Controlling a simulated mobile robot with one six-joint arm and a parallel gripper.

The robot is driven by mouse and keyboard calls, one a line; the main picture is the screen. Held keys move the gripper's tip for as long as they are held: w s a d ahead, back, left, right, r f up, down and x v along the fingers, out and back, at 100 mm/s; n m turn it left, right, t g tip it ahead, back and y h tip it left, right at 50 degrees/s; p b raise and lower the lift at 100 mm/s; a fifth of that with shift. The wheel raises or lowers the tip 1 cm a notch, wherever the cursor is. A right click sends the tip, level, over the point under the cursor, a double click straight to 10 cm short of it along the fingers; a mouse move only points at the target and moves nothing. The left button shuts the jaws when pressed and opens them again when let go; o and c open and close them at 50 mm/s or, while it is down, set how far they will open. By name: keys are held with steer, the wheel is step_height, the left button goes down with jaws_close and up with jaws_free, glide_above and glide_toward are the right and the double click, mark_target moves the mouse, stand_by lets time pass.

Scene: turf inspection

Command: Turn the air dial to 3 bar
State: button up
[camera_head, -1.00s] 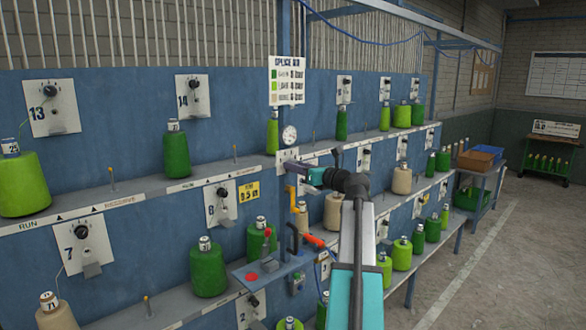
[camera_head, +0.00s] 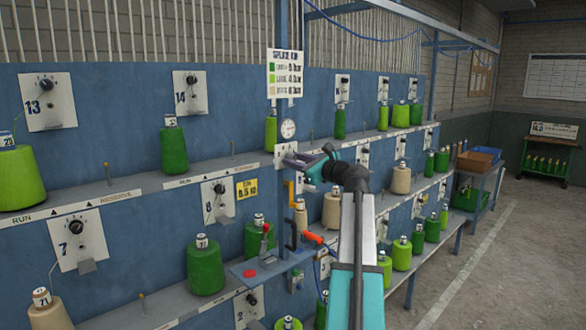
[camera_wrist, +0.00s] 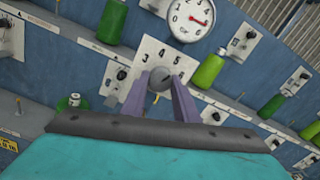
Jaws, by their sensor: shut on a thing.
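The air dial's white plate (camera_wrist: 147,52) shows the numbers 3, 4 and 5 in the wrist view. Its round grey knob (camera_wrist: 160,78) sits between the two purple fingers of my gripper (camera_wrist: 161,84), which is shut on it. The knob's pointer is too small to read. The round pressure gauge (camera_wrist: 191,18) is just above the plate, with its red needle toward the right of its face; its exact reading is unclear. In the head view my gripper (camera_head: 287,157) reaches the plate (camera_head: 283,150) under the gauge (camera_head: 288,129) and hides the knob.
A splice air chart (camera_head: 285,74) hangs above the gauge. Green yarn cones stand along the shelves, one green cone (camera_head: 271,132) close left of the dial. A splicer bench (camera_head: 272,265) with red and orange handles is below. The floor at right (camera_head: 470,265) is clear.

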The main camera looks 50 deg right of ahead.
steer(key=n+b, duration=1.4)
steer(key=n, duration=0.1)
steer(key=shift+w+n, duration=0.1)
steer(key=shift+n, duration=0.2)
steer(key=shift+r+n+b, duration=0.2)
steer(key=shift+n+b, duration=1.25)
steer(key=shift+n, duration=0.15)
steer(key=o, duration=1.1)
steer(key=shift+a, duration=0.15)
steer(key=shift+c, duration=0.2)
